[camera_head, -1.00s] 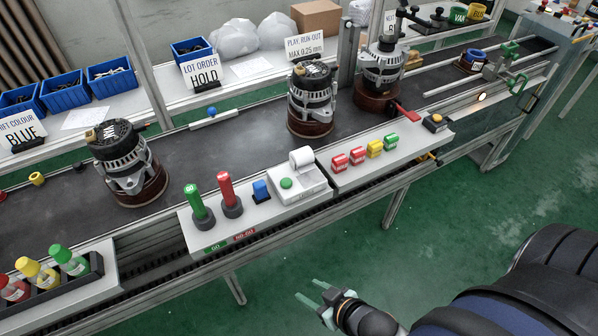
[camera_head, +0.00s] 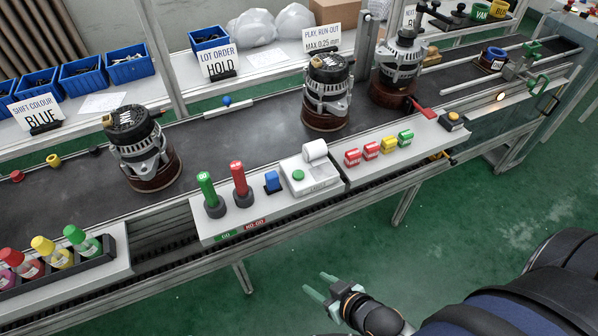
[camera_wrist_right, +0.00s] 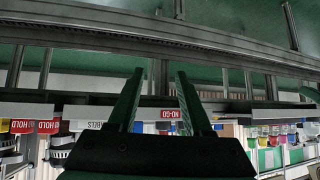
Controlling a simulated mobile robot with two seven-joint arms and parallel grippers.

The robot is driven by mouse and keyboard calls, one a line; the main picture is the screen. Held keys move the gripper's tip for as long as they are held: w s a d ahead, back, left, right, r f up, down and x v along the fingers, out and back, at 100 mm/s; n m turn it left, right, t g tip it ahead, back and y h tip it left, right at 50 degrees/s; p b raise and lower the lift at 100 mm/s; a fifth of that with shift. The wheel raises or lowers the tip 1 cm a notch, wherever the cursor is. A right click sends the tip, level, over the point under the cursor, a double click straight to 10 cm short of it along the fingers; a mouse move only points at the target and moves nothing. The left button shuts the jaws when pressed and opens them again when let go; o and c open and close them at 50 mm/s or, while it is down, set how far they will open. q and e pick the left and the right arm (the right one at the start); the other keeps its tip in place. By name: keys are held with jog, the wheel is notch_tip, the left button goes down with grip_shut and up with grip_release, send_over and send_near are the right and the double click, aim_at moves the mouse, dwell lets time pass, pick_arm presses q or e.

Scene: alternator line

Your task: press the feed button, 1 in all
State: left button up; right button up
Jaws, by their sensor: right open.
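A white label printer (camera_head: 312,176) with a paper roll on top and a round green button (camera_head: 298,175) sits on the light shelf at the belt's near edge. A small dark box with a yellow-orange button (camera_head: 453,116) stands at the shelf's right end. I cannot read which button is marked feed. My right gripper (camera_head: 318,288) is open and empty, over the green floor in front of the line, well apart from both buttons. Its two green fingers (camera_wrist_right: 160,100) also show spread in the right wrist view. My left gripper is not in view.
Alternators (camera_head: 328,92) stand on the dark belt behind. The floor before the line is clear.

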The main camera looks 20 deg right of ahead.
grip_shut()
dwell(1.5)
